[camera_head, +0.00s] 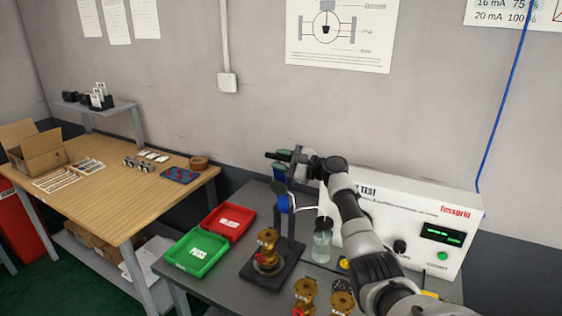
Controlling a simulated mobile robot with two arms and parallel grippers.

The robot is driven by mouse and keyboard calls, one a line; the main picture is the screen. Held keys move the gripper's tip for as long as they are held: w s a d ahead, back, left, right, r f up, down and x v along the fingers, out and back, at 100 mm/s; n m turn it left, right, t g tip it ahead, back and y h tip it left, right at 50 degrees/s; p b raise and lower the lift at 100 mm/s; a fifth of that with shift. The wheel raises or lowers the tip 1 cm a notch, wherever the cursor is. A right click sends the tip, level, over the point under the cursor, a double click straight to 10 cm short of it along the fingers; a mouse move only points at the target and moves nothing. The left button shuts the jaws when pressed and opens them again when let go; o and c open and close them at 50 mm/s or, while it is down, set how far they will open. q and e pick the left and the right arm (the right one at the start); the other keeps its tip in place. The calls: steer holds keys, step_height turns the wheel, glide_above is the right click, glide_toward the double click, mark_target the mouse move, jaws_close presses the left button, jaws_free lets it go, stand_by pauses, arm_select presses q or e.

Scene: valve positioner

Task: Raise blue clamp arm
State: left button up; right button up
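The blue clamp arm (283,199) stands upright on the dark clamp stand (288,250), behind a brass valve part (267,250) on the stand's base. My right gripper (290,157) is at the top of the stand, around or just beside the upper end of the blue arm. Its fingers point left and overlap dark and green parts there. I cannot tell whether they touch the arm or are closed on it. My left gripper is out of view.
The white test box (405,225) stands right of the clamp, partly behind my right arm. A clear bottle (322,240) is close beside the stand. Green (197,252) and red (229,221) trays lie left. More brass parts (305,292) stand in front.

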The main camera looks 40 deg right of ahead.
steer(key=o, duration=0.3)
steer(key=shift+d, duration=0.1)
steer(key=shift+o, duration=0.2)
steer(key=shift+f, duration=0.1)
steer(key=shift+s+d, duration=0.1)
steer(key=shift+s, duration=0.2)
steer(key=b+v, duration=0.3)
steer(key=v, duration=0.7)
steer(key=shift+b, duration=0.3)
